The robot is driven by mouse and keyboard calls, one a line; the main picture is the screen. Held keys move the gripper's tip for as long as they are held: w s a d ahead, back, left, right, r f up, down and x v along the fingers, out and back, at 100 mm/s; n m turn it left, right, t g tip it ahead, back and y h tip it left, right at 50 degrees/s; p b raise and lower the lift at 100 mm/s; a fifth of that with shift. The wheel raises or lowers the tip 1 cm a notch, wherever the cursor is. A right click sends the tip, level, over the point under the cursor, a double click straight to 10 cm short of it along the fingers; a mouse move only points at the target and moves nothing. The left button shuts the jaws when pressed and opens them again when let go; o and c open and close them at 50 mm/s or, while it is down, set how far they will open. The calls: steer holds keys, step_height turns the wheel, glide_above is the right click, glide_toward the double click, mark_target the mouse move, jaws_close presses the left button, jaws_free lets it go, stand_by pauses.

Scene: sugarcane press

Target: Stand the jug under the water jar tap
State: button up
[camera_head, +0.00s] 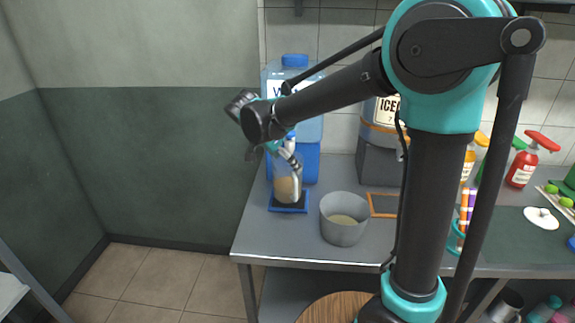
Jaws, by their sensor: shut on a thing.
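The water jar (306,133) is a large blue container with a blue cap, at the back left of the counter. Its tap shows only in part, behind my gripper. My arm hides part of the water jar.
A grey bucket (343,228) with pale contents stands right of the mat. Behind it are an orange-edged mat (384,205) and the ice dispenser (380,140). Bottles (520,165) with pump tops stand at the right. The counter's left front corner (250,245) is clear.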

steer(key=shift+x, duration=0.85)
steer(key=shift+f, duration=0.2)
steer(key=o, duration=1.7)
steer(key=shift+o, duration=0.2)
steer(key=shift+r, duration=0.1)
steer(key=v, duration=1.2)
steer(key=shift+r, duration=0.1)
